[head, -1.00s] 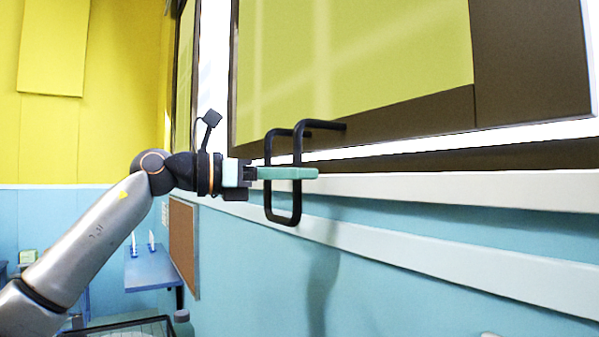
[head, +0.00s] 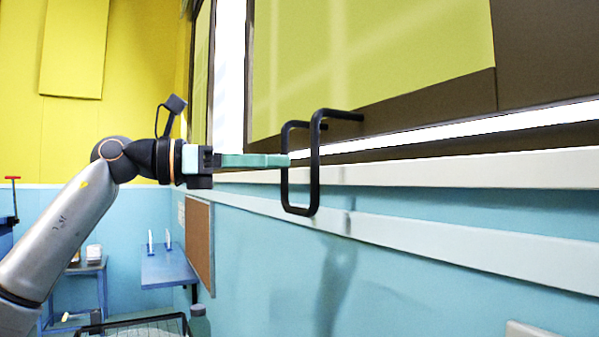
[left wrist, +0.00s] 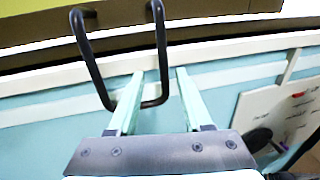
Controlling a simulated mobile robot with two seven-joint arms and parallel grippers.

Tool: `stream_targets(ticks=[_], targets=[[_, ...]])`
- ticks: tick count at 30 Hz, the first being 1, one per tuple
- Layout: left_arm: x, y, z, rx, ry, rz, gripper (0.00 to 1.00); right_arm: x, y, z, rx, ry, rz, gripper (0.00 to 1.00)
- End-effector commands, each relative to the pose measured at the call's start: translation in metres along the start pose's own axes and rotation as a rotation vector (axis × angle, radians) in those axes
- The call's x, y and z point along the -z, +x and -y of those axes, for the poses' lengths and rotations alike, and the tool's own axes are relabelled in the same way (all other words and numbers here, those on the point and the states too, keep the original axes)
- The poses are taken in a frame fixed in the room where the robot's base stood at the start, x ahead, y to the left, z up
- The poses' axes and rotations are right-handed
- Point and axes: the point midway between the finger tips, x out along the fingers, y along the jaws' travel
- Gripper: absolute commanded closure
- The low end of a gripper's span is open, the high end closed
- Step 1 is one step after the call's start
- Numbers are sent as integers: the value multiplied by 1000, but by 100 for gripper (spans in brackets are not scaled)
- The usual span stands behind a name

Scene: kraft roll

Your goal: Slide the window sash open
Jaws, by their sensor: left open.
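The window sash (head: 430,103) has a brown frame around a yellow-green pane. It fills the upper right of the head view. A black U-shaped handle (head: 315,165) stands out from its lower rail and hangs below it. My left gripper (head: 288,160) comes from the left, with its green fingertips at the handle's left side. In the left wrist view the gripper (left wrist: 160,72) is open and empty. One bar of the handle (left wrist: 161,45) lines up between its fingertips; I cannot tell the depth. The left finger crosses in front of the handle's lower part. My right gripper is out of view.
A white sill (head: 470,170) and a pale rail (head: 480,240) run along the blue wall below the sash. A cork board (head: 200,245) and a blue shelf (head: 167,266) are farther off at left. The space left of the handle is free.

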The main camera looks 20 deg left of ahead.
Motion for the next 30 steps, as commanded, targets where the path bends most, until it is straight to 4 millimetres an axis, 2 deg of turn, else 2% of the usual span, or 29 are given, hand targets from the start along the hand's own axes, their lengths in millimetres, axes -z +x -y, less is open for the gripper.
stream_targets(ticks=[3, 9, 30], targets=[[1, -25, -1, -3, 1, 1, 50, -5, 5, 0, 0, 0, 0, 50], [0, -47, 0, -1, 0, 1, 50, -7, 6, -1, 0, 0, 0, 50], [0, -51, 0, 0, 0, 0, 50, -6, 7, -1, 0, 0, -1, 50]])
